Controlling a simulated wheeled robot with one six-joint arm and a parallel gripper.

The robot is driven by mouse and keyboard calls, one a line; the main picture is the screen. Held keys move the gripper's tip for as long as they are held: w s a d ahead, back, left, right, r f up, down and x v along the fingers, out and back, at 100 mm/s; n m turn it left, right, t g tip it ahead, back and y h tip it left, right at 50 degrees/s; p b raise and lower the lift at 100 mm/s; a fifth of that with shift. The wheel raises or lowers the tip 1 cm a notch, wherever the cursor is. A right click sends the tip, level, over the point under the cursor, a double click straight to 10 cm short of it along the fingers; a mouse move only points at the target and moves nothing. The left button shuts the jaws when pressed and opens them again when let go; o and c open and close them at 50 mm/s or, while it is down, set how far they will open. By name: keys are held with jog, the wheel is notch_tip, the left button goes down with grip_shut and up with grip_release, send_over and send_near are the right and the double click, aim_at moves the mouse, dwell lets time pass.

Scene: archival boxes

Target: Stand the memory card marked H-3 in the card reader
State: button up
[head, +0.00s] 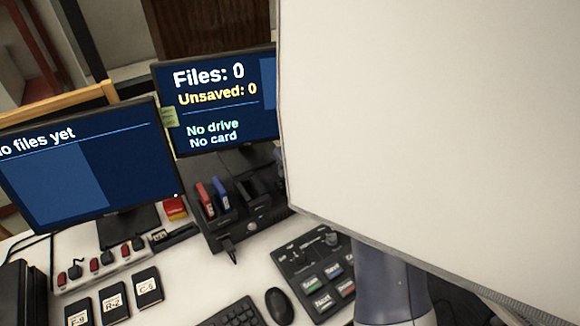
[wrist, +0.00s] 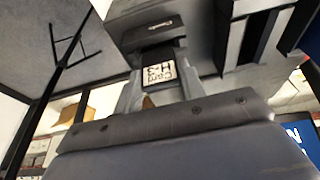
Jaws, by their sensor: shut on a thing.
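In the wrist view a dark memory card (wrist: 158,55) with a white label reading H-3, seen upside down, is between the two fingers of my gripper (wrist: 160,88). The gripper is shut on it. The card's far end meets or overlaps a dark box-shaped device (wrist: 150,22) with small pale lettering; I cannot tell whether the card is inside it, or whether this is the card reader. In the head view my gripper and the card are hidden behind a large white panel. I cannot pick out the card reader for sure there.
The white panel (head: 430,110) blocks the head view's right side. A dock holds a red drive (head: 205,199) and a blue drive (head: 221,195). Two monitors stand behind; one (head: 225,100) reads "No card". Several labelled black cases (head: 113,302), a keyboard (head: 232,314) and mouse (head: 279,306) crowd the desk.

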jog(key=shift+f+b, duration=0.7)
jog(key=shift+f, duration=0.3)
jog(key=o, duration=1)
jog(key=shift+r, duration=0.1)
jog(key=b+v, duration=0.1)
jog(key=v, duration=0.9)
jog(key=shift+s+r, duration=0.15)
jog(key=shift+r, duration=0.15)
jog(key=shift+f, duration=0.1)
